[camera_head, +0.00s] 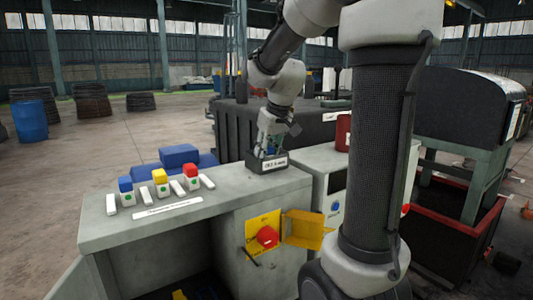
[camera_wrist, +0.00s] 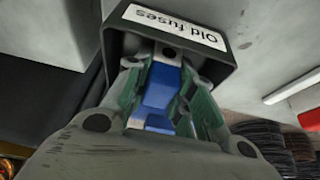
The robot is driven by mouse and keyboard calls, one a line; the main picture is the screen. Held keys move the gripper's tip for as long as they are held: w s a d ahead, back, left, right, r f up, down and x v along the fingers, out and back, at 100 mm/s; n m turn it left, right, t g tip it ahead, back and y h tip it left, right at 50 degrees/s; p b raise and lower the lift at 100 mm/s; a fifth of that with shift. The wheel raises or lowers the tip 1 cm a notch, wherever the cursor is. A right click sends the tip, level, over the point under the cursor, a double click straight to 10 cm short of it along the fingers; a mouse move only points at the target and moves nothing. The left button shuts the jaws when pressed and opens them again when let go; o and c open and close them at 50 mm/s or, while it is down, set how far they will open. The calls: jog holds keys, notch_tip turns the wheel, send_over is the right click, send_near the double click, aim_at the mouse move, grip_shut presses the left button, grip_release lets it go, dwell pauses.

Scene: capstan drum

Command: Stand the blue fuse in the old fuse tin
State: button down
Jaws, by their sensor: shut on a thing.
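The old fuse tin (camera_head: 252,166) is a small dark open box at the far right end of the grey bench. Its white label reads "Old fuses" in the wrist view, where its dark wall (camera_wrist: 222,72) frames my fingers. My gripper (camera_head: 268,148) points down over the tin, with its fingertips at or inside its mouth. In the wrist view my gripper (camera_wrist: 160,80) is shut on the blue fuse (camera_wrist: 160,90), which sits between the green-edged fingers. The fuse's lower end is hidden, so I cannot tell whether it touches the tin floor.
Blue (camera_head: 126,190), yellow (camera_head: 160,182) and red (camera_head: 191,176) capped pieces stand on the bench (camera_head: 240,190) among several white blocks. A white label strip (camera_head: 168,208) lies before them. A red switch (camera_head: 267,236) with an open yellow cover (camera_head: 304,230) is on the front. A red can (camera_head: 343,132) stands at right.

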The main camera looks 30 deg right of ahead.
jog(key=shift+f, duration=0.25)
jog(key=c, duration=1.2)
grip_release()
jog(key=v, duration=1.1)
jog(key=s+a+f, duration=0.2)
jog(key=s+f, duration=0.3)
jog(key=s, duration=0.4)
jog(key=s+a+f, duration=0.3)
jog(key=s+f, duration=0.3)
jog(key=s, duration=0.4)
jog(key=shift+s, duration=0.35)
jog(key=shift+a, duration=0.15)
